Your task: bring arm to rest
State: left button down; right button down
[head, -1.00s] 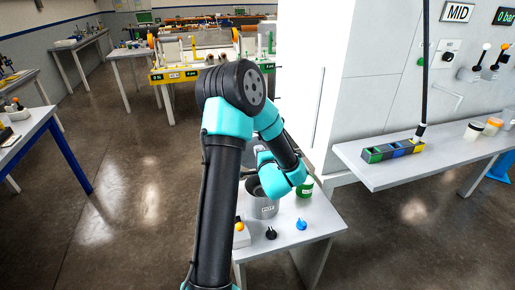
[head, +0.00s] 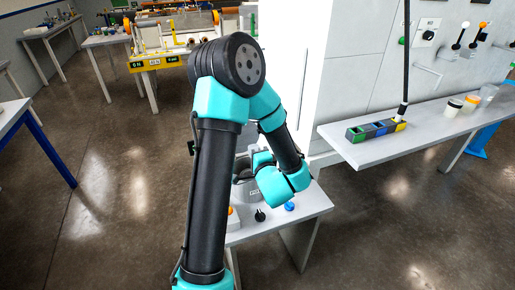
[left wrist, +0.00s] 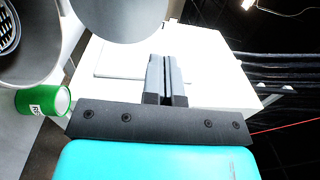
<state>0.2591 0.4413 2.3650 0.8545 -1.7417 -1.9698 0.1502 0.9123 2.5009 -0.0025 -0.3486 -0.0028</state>
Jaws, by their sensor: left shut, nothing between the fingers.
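My left arm reaches from the bottom of the head view over a small grey bench (head: 308,207). In the head view its fingertips are hidden behind the arm's teal wrist. In the left wrist view my left gripper (left wrist: 166,68) is shut with nothing between its fingers, in front of a white surface. A grey pot (head: 242,190) stands on the bench, partly behind the arm. A green can (left wrist: 42,100) with a pale end shows at the left of the left wrist view. It is hidden in the head view. My right gripper is not in view.
A black knob (head: 259,215) and a blue knob (head: 289,206) are at the bench front. A tall white cabinet (head: 295,70) stands behind. A shelf (head: 350,153) at right bears a coloured block row (head: 376,130) and jars (head: 453,107). The floor at left is open.

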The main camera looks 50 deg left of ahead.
pick_arm(q)
jog(key=w+d+f+t+h, duration=0.1)
jog(key=w+d+f+h, duration=0.1)
jog(key=d+f+h, duration=0.2)
jog(key=w+d+f+n+t+h, duration=0.1)
jog(key=d+f+h, duration=0.3)
jog(key=f, duration=0.5)
jog(key=w+d+f+t+h, duration=0.1)
jog(key=w+d+f+h, duration=0.3)
jog(key=d+f+h, duration=0.1)
jog(key=shift+d+f+n, duration=0.3)
jog(key=shift+d+f, duration=0.05)
jog(key=shift+f, duration=0.5)
jog(key=s+d+f+n+g+h, duration=0.4)
jog(key=s+d+f+g+h, duration=0.4)
jog(key=s+d+f, duration=0.4)
jog(key=d+f, duration=0.1)
jog(key=d, duration=0.2)
jog(key=shift+d+g, duration=0.3)
jog(key=shift+d, duration=0.1)
